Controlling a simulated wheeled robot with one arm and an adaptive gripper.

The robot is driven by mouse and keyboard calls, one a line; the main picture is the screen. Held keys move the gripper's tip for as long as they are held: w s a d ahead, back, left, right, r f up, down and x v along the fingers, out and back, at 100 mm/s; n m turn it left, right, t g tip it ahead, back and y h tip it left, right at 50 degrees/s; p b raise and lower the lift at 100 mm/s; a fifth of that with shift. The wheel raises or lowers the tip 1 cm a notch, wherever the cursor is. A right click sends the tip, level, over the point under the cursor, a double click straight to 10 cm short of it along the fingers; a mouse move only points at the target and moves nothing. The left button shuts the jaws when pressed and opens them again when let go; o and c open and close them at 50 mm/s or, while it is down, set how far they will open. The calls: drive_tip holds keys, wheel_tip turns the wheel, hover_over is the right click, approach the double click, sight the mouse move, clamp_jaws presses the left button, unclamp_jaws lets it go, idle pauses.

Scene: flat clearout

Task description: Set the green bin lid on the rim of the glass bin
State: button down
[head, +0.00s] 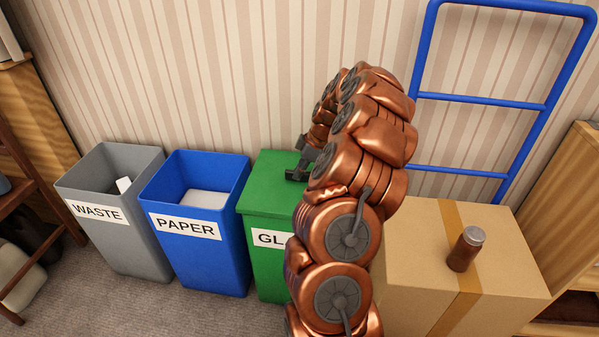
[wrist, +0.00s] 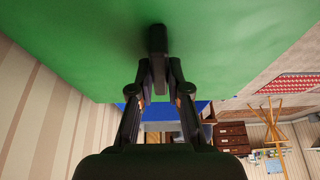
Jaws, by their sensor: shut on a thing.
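The green bin lid (head: 272,180) covers the top of the green glass bin (head: 268,270), whose label shows only "GL" beside my arm. The lid looks level and roughly lined up with the bin's mouth; I cannot tell whether it touches the rim all round. My gripper (head: 303,160) is at the lid's right part, partly hidden behind my copper arm.
The blue paper bin (head: 180,262) and grey waste bin (head: 120,240) stand open to the left. A cardboard box (head: 410,250) with a brown jar (head: 466,250) on it stands right. A blue hand-truck frame (head: 548,110) rises behind it. The striped wall is close behind the bins.

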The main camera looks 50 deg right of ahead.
drive_tip(key=shift+f+b, duration=0.6)
drive_tip(key=shift+f, duration=0.65)
idle(0.3)
drive_tip(key=c, duration=1.1)
unclamp_jaws()
drive_tip(key=shift+o, duration=0.2)
drive_tip(key=shift+r, duration=0.1)
drive_tip(key=v, duration=1.2)
